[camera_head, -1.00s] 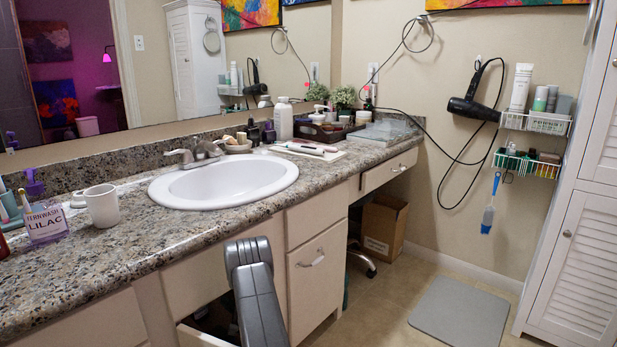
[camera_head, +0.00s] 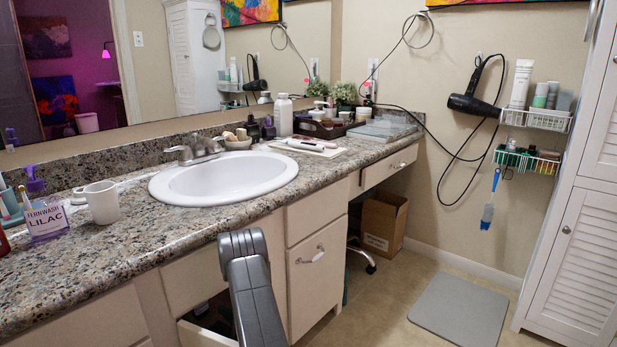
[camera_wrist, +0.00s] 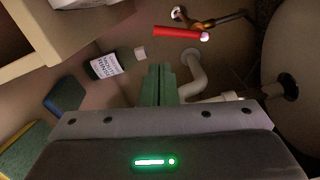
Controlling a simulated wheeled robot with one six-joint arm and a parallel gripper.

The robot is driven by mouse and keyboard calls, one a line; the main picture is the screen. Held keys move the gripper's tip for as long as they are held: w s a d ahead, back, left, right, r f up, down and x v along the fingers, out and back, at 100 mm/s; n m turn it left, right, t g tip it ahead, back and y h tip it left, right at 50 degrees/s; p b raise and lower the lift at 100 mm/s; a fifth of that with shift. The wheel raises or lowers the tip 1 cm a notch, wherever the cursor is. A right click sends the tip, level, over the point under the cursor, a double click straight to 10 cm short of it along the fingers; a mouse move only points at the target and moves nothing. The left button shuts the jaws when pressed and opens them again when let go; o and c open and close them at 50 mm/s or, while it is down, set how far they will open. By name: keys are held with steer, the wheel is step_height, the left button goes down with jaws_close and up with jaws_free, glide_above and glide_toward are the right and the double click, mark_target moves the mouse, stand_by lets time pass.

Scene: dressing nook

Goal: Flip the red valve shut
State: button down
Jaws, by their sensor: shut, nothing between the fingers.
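The red valve handle (camera_wrist: 178,32) is in the upper middle of the wrist view, lying nearly level across the picture. It has a pale end at the right, close to brass-coloured fittings (camera_wrist: 228,19). My gripper (camera_wrist: 161,70) is shut and empty, with its fingertips pointing up the picture. The fingertips appear below the handle with a visible gap between them; I see no contact. In the head view the valve and gripper are hidden inside the cabinet under the sink counter; only my arm shows.
In the wrist view, a white pipe (camera_wrist: 196,76) curves right beside the fingers. A dark bottle with a white label (camera_wrist: 107,66) lies to their left. A blue sponge-like block (camera_wrist: 64,96) is farther left. A large rounded surface (camera_wrist: 291,50) fills the right.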

steer(key=w+a, duration=0.2)
steer(key=w, duration=0.5)
steer(key=shift+w+f, duration=0.25)
steer(key=shift+f, duration=0.15)
steer(key=shift+d, duration=0.1)
